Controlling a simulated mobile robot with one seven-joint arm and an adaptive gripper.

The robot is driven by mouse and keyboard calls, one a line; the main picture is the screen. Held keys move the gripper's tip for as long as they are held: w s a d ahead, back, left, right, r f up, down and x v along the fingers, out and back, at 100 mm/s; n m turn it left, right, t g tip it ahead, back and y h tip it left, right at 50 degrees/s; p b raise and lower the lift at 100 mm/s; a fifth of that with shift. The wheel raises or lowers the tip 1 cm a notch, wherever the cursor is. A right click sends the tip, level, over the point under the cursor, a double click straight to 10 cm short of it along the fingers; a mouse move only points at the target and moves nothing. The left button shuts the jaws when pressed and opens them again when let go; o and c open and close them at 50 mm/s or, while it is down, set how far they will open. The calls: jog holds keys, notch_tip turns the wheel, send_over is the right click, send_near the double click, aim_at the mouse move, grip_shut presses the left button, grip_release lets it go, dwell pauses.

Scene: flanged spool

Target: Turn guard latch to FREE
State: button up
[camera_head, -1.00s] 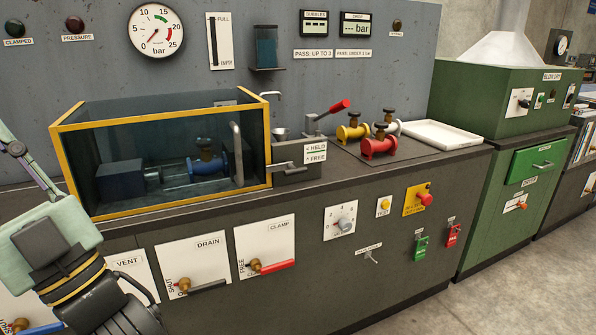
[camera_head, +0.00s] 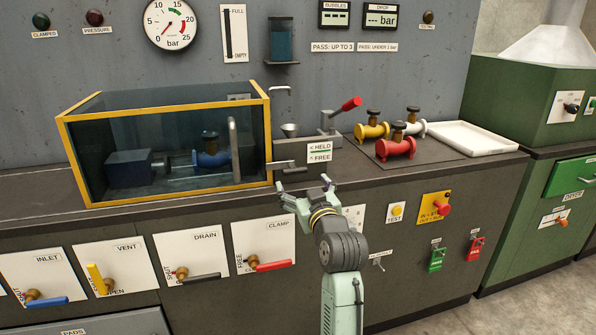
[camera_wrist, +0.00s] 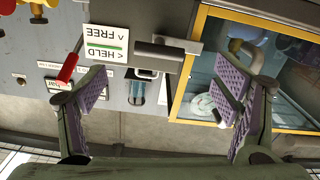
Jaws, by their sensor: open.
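The guard latch (camera_head: 280,165) is a short dark bar beside the right edge of the yellow-framed guard (camera_head: 268,125). It lies level and points left toward the frame, the side its label (camera_head: 319,151) marks HELD; FREE has an up arrow. In the wrist view, which is upside down, the latch bar (camera_wrist: 165,54) lies level beyond the fingertips, and the label (camera_wrist: 105,35) is left of it. My gripper (camera_head: 305,186) is open and empty, just below and in front of the latch. In the wrist view, my gripper (camera_wrist: 163,90) has its purple pads wide apart.
Inside the guard is a blue flanged spool (camera_head: 210,158). A red-handled lever (camera_head: 350,104) rises behind the label. Yellow and red spools (camera_head: 395,148) and a white tray (camera_head: 470,138) stand to the right. The clamp lever (camera_head: 272,266) is below on the cabinet front.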

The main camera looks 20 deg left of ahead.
aim_at(296, 173)
jog(key=p+x, duration=0.1)
jog(key=x, duration=0.6)
jog(key=shift+c, duration=0.5)
jog(key=c, duration=1.6)
